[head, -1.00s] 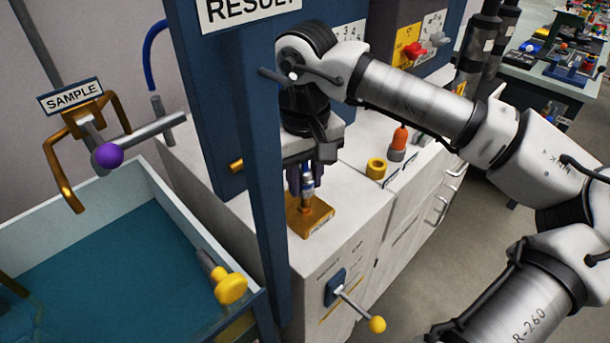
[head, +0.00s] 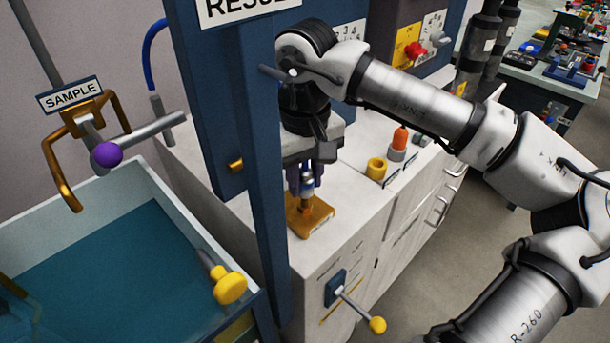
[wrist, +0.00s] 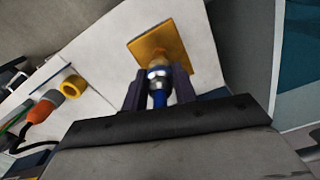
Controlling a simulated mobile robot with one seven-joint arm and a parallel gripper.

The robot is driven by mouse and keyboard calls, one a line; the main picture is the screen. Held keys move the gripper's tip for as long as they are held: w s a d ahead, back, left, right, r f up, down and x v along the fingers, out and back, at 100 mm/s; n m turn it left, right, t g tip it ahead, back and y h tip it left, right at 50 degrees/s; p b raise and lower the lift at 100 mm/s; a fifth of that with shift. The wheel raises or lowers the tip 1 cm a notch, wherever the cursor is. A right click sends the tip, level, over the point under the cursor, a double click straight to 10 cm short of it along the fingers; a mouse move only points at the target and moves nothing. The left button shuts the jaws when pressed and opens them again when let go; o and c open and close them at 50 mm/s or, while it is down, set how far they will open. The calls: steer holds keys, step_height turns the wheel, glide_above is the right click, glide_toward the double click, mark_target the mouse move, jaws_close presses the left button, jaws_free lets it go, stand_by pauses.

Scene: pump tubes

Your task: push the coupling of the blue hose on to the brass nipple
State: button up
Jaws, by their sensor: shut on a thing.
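My gripper (head: 305,182) points down over the white cabinet top and is shut on the coupling (head: 307,187), a silver and blue piece. In the wrist view the coupling (wrist: 157,73) sits between the dark fingers, with the blue hose (wrist: 159,98) behind it. The brass nipple (head: 307,205) stands upright on an orange-brown base plate (head: 318,219); the plate also shows in the wrist view (wrist: 172,40). The coupling is right above the nipple, in line with it. I cannot tell how far the coupling is over the nipple, since the fingers and coupling hide its top.
A blue post (head: 262,170) stands close left of the gripper. A yellow ring (head: 376,169) and an orange-capped piece (head: 399,142) are on the cabinet top to the right. A yellow-knobbed lever (head: 377,325) sticks out of the cabinet front. A blue-green basin (head: 110,250) lies left.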

mark_target(305, 192)
steer(key=shift+f+b, duration=1.5)
steer(key=shift+f, duration=0.2)
steer(key=o, duration=1.1)
step_height(305, 192, up, 14)
steer(key=shift+f+p, duration=0.1)
steer(key=shift+p, duration=0.35)
